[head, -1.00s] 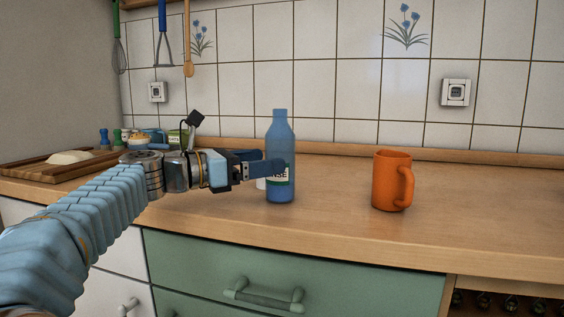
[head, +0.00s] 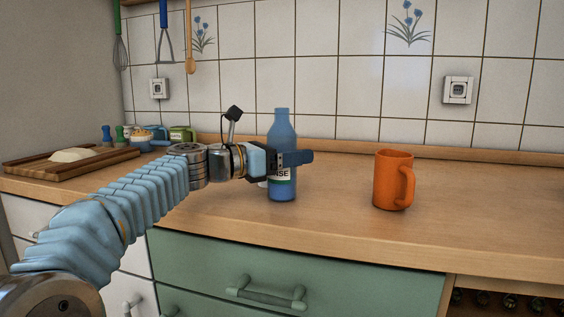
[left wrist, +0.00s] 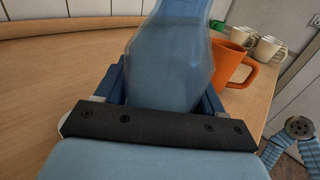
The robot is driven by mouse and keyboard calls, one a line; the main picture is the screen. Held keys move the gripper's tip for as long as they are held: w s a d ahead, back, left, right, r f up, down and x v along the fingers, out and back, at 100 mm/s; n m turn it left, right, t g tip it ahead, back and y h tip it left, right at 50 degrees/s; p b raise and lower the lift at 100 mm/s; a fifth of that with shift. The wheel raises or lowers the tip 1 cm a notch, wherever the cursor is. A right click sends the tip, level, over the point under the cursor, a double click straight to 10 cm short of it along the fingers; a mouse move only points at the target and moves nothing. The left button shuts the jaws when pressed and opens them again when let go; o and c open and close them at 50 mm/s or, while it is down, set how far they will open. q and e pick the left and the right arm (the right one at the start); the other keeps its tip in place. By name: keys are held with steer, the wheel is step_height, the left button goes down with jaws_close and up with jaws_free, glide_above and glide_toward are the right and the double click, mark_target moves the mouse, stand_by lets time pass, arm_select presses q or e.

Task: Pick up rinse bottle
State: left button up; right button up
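The rinse bottle (head: 282,135) is blue with a partly hidden label, standing upright on the counter in the head view. My left gripper (head: 296,159) is level with its middle, above the label, with a finger across its front. In the left wrist view the bottle (left wrist: 168,65) looks blurred and stands between the two blue fingers, which are spread on either side of it. Whether the fingers touch it is hidden.
An orange mug (head: 392,182) stands on the wooden counter (head: 335,210) right of the bottle. A cutting board (head: 98,158) and several small cups lie at the back left. A small pale thing is partly hidden beside the bottle. Counter space between bottle and mug is clear.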

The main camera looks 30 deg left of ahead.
mark_target(290, 133)
arm_select(q)
steer(key=c, duration=0.6)
steer(key=shift+o, duration=0.2)
steer(key=shift+r+p, duration=0.3)
steer(key=shift+r, duration=0.2)
steer(key=r, duration=0.2)
steer(key=r+p, duration=0.1)
steer(key=shift+s+d+r, duration=0.1)
steer(key=shift+s+r, duration=0.05)
steer(key=shift+s, duration=0.15)
steer(key=s+d+r, duration=0.2)
steer(key=s+r, duration=0.6)
steer(key=s, duration=0.5)
steer(key=shift+d+r+p, duration=0.3)
steer(key=shift+r+p, duration=0.05)
steer(key=shift+p, duration=0.1)
steer(key=shift+s, duration=0.1)
